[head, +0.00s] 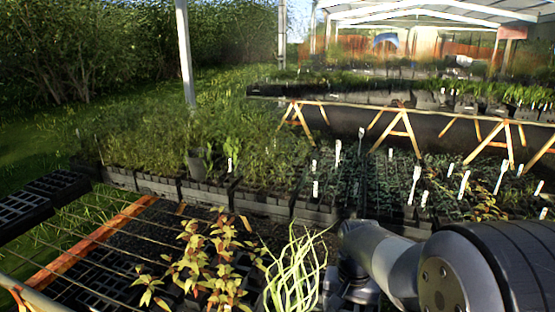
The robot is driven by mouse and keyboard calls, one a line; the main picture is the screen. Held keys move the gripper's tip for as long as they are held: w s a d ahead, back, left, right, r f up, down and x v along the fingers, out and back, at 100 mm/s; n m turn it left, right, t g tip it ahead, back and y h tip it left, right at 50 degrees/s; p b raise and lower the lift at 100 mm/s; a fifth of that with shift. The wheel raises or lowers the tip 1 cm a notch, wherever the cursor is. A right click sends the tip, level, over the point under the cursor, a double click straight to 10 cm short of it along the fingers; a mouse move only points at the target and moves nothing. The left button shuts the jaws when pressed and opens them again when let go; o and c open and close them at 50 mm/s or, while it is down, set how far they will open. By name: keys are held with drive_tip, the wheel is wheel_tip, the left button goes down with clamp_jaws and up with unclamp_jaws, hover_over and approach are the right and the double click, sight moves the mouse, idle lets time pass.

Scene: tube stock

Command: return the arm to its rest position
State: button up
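My arm (400,262) comes in at the lower right, with a large grey and black joint close to the camera. From there a grey link reaches left and ends in a rounded joint. Below that joint a darker part of my arm (352,284) hangs down to the bottom edge of the picture. No gripper fingers show, so I cannot see whether my gripper holds anything.
Thin pale-green leaves (297,272) stand just left of my arm. Yellow-red seedlings (208,262) grow over black trays farther left. Beds of potted plants (160,140) with white labels (414,180) lie behind. Open grass (30,145) is at the left.

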wheel_tip(320, 180, up, 4)
drive_tip(key=p, duration=0.5)
drive_tip(key=shift+f, duration=0.25)
